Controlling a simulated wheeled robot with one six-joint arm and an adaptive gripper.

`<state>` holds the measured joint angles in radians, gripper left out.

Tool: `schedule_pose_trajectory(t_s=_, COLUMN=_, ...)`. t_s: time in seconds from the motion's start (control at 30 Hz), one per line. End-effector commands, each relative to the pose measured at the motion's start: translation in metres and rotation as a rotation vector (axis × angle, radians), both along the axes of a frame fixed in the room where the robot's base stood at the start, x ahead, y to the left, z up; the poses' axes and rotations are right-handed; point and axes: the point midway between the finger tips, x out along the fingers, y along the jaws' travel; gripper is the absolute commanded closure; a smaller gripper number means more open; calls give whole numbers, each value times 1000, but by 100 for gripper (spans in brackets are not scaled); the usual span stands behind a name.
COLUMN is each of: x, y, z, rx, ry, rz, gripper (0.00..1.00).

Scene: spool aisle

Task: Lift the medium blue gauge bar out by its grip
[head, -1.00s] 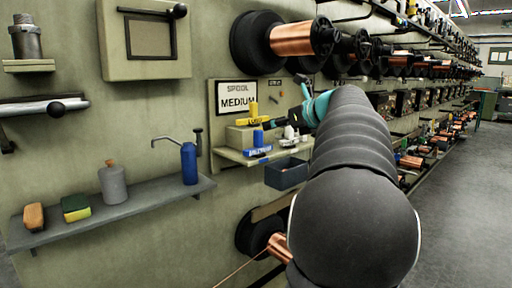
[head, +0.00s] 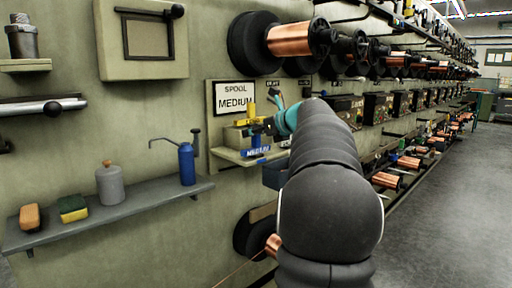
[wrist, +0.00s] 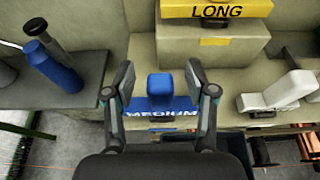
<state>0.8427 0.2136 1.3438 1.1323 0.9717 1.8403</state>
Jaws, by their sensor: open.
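The blue gauge bar (wrist: 160,106), lettered MEDIUM, lies on the lower front step of the small wall shelf. Its upright blue grip (wrist: 159,86) stands between the two open fingers of my gripper (wrist: 160,83) in the wrist view, with a gap on each side. In the head view the bar (head: 258,153) shows below my gripper (head: 262,128), and its grip is mostly hidden behind the fingers. A sign (head: 234,97) above reads SPOOL MEDIUM.
A yellow LONG bar (wrist: 215,9) sits on the step behind. A white gauge piece (wrist: 277,95) stands to the right. A dark bin (head: 274,175) hangs below the shelf. A left shelf holds a blue pump bottle (head: 187,165), a grey bottle (head: 109,186) and a sponge (head: 72,208).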

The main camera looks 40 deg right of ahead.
Motion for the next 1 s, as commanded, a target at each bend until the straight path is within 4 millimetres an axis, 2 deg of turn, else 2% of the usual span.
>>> schedule_pose_trajectory(t_s=0.07, x=0, y=0, z=0, rx=0, ry=0, rz=0, gripper=46)
schedule_pose_trajectory(t_s=0.2, x=0, y=0, z=0, rx=0, ry=0, rz=0, gripper=81)
schedule_pose_trajectory(t_s=0.27, x=-1, y=0, z=0, rx=0, ry=0, rz=0, gripper=96)
schedule_pose_trajectory(t_s=0.3, x=-1, y=0, z=0, rx=0, ry=0, rz=0, gripper=100)
schedule_pose_trajectory(t_s=0.67, x=-1, y=0, z=7, rx=-1, ry=-1, rz=0, gripper=100)
schedule_pose_trajectory(t_s=0.77, x=0, y=0, z=20, rx=-2, ry=-2, rz=1, gripper=100)
schedule_pose_trajectory(t_s=1.0, x=0, y=0, z=66, rx=-3, ry=-2, rz=1, gripper=100)
